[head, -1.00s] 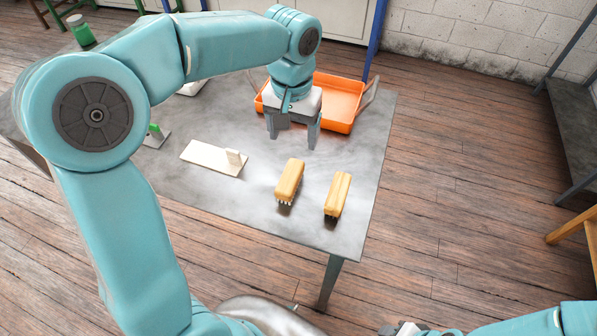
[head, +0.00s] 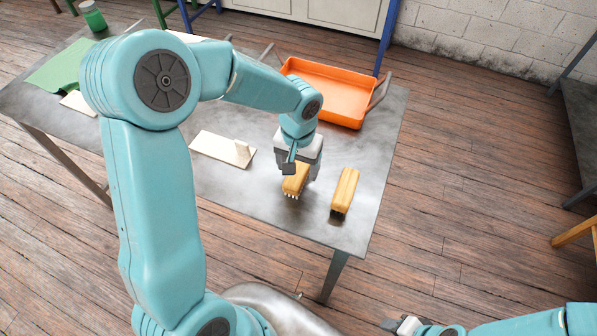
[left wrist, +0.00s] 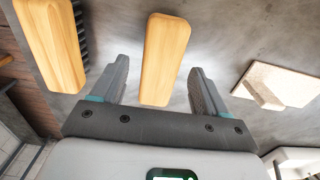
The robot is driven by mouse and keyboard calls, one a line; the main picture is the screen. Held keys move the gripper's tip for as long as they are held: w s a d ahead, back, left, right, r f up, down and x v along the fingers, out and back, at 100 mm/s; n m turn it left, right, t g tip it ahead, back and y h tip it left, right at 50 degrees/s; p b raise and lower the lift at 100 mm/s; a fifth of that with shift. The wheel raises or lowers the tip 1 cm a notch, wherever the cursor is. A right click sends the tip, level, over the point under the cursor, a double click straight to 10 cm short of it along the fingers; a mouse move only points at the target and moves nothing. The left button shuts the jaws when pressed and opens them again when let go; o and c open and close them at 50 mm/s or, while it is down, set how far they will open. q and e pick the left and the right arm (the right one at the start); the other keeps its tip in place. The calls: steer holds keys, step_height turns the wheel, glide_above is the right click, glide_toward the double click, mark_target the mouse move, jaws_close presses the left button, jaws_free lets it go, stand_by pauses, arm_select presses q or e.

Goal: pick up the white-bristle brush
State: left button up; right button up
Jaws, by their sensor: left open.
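The white-bristle brush (head: 294,187) has a yellow wooden back and lies bristles down on the grey table, its white bristles showing at the near end. My left gripper (head: 301,174) is open, right over the far part of this brush and partly hiding it. In the left wrist view the brush back (left wrist: 165,58) lies between the two spread fingers, with a gap on each side. A similar brush with dark bristles (head: 345,190) lies to its right; it also shows in the left wrist view (left wrist: 50,42). My right gripper (head: 405,325) is partly in view at the bottom edge.
A pale board with a small upright block (head: 222,150) lies left of the brushes. An orange tray (head: 338,112) stands behind. The table's front right corner is bare.

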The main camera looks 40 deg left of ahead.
mark_target(298, 169)
arm_select(q)
step_height(298, 169, down, 2)
steer(key=shift+f, duration=0.1)
steer(key=c, duration=1.2)
steer(key=shift+r, duration=0.2)
step_height(298, 169, up, 20)
steer(key=shift+f, duration=0.1)
steer(key=shift+o, duration=1.4)
